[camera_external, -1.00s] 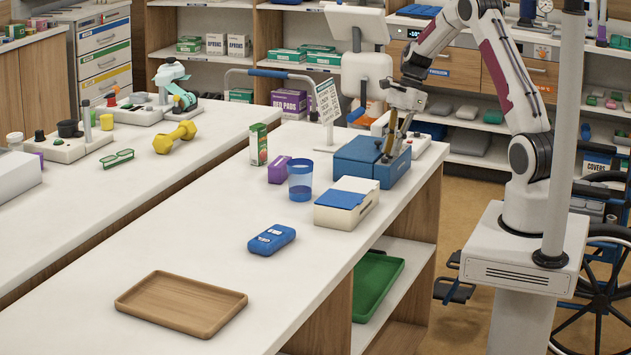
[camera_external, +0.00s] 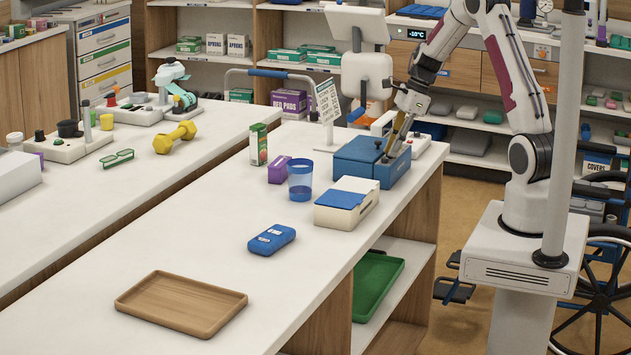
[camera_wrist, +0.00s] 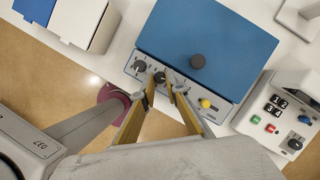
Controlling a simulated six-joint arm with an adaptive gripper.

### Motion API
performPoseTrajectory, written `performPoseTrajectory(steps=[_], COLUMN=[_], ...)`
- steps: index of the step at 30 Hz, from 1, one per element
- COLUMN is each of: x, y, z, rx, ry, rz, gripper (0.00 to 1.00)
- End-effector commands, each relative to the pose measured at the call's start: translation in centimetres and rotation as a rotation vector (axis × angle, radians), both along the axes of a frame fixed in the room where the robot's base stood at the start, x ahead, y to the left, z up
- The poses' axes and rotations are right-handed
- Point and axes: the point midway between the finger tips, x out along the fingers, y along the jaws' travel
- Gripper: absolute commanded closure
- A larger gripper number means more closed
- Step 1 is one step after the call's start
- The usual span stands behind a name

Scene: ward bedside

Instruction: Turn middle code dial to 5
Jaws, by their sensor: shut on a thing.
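The blue code box (camera_external: 362,150) stands near the far right end of the white counter. In the wrist view its blue lid (camera_wrist: 215,35) is above a pale blue-grey front panel. The panel carries a dark left dial (camera_wrist: 138,66), a dark middle dial (camera_wrist: 159,76) and a yellow button (camera_wrist: 205,103). My gripper (camera_wrist: 163,84) has its fingertips at either side of the middle dial and is shut on it. The right finger covers part of the panel, and the dial's setting cannot be read. In the external view my gripper (camera_external: 389,152) reaches down to the box.
A dark round knob (camera_wrist: 197,61) is on the lid. A white keypad unit (camera_wrist: 280,108) stands right of the box in the wrist view. A cream box with blue lid (camera_external: 345,203), a blue cup (camera_external: 300,182) and a purple box (camera_external: 278,170) stand nearby.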

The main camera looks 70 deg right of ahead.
Motion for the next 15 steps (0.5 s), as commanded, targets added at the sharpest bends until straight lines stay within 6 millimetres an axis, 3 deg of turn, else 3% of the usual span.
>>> performPoseTrajectory(steps=[1,2,3,15], x=[0.02,0.02,0.02,-0.03], y=[-0.04,-0.04,-0.04,-0.07], z=[0.05,0.05,0.05,0.16], rx=[-0.001,-0.001,-0.001,-0.001], ry=[-0.001,-0.001,-0.001,0.000], rz=[0.001,0.001,0.001,0.002], gripper=[1.00,0.84,0.79,0.79])
